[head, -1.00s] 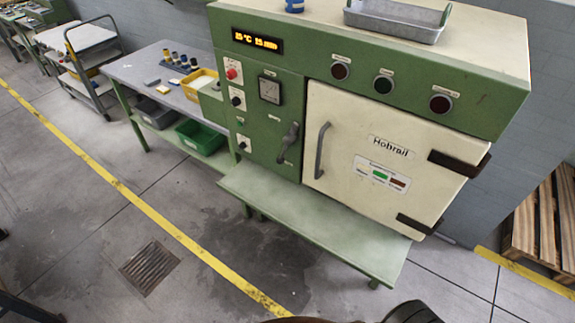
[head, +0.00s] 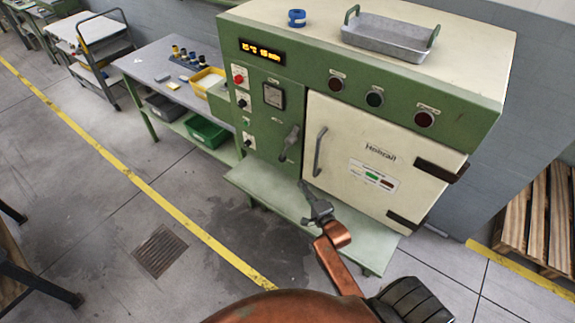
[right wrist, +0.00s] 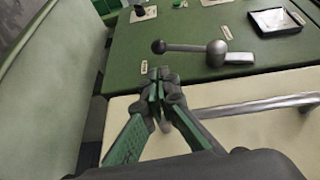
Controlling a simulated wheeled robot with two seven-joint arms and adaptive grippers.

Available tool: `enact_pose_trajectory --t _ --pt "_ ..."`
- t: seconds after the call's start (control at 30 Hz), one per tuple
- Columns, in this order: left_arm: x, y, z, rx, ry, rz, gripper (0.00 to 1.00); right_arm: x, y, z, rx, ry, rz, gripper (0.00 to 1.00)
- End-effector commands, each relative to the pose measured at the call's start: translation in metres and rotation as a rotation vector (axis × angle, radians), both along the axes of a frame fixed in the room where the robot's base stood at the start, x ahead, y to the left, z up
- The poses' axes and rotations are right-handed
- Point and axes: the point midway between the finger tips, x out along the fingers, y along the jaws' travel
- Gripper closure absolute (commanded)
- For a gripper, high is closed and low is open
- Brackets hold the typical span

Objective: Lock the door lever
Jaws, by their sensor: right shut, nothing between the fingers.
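The door lever (head: 289,142) is a grey metal lever on the green front panel, just left of the cream door (head: 370,160). It slants down and slightly left from its hub. In the right wrist view the lever (right wrist: 185,48) shows its round knob and hub, clear of my fingers. My right gripper (head: 303,185) is in front of the machine, below the lever and near the door's lower left corner. Its fingers (right wrist: 158,78) are shut and empty, apart from the lever. The door looks closed. My left gripper is out of view.
The vertical door handle (head: 319,150) is close to the right of the lever; it also shows in the right wrist view (right wrist: 265,105). A green shelf (head: 260,190) juts out below the door. A metal tray (head: 390,40) and blue item (head: 297,18) stand on top.

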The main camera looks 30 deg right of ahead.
Motion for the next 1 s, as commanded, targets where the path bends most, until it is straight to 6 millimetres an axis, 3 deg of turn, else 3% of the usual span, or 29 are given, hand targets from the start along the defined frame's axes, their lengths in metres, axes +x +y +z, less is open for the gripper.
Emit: enact_pose_trajectory --t 0.23,0.37,0.8,1.0 --pt "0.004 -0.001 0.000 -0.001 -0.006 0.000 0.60 0.002 0.000 -0.001 -0.003 0.002 0.001 1.00" --pt "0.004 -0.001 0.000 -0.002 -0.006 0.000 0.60 0.013 -0.001 -0.002 -0.003 0.001 0.001 1.00" --pt "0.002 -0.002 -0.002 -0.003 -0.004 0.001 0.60 0.098 -0.009 -0.010 -0.005 0.003 0.001 1.00" --pt "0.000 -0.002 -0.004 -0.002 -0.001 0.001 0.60 0.127 -0.012 -0.013 -0.005 0.004 0.000 1.00"
